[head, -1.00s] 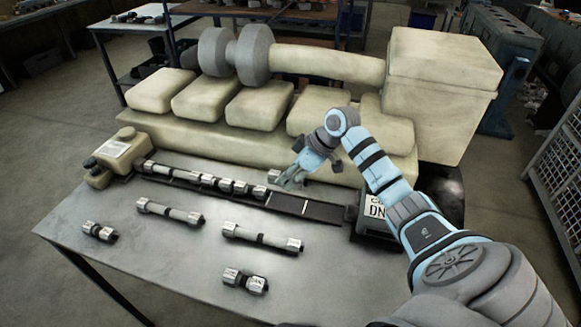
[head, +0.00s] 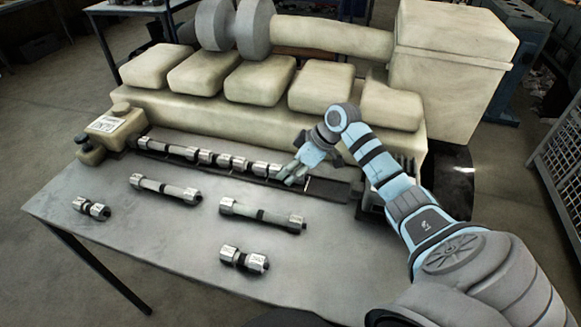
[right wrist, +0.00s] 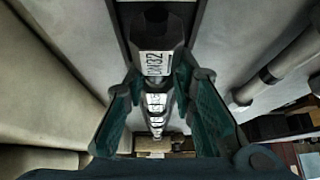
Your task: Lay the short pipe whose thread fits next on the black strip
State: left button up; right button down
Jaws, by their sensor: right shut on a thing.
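The black strip (head: 335,190) lies along the front of the pale engine block, with a row of silver-and-dark pipes (head: 205,157) on its left part. My right gripper (head: 290,178) is at the right end of this row, low over the strip. It is shut on a short pipe (right wrist: 155,62) with a silver, DN32-labelled end and a dark end. In the right wrist view this pipe lies in line with the row; whether their ends touch is not clear. Two other short pipes (head: 91,208) (head: 245,259) lie on the table. My left gripper is out of view.
Two longer pipes (head: 165,188) (head: 262,216) lie on the grey table (head: 150,240). A pale labelled block (head: 115,128) stands at the strip's left end. The engine block (head: 200,115) rises directly behind the strip. The table's front left is clear.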

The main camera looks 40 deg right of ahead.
jog(key=shift+f+p, duration=0.15)
jog(key=shift+p, duration=0.15)
dwell(0.6)
jog(key=c, duration=1.2)
grip_release()
jog(key=shift+c, duration=0.2)
jog(key=v, duration=1.2)
jog(key=shift+s, duration=0.1)
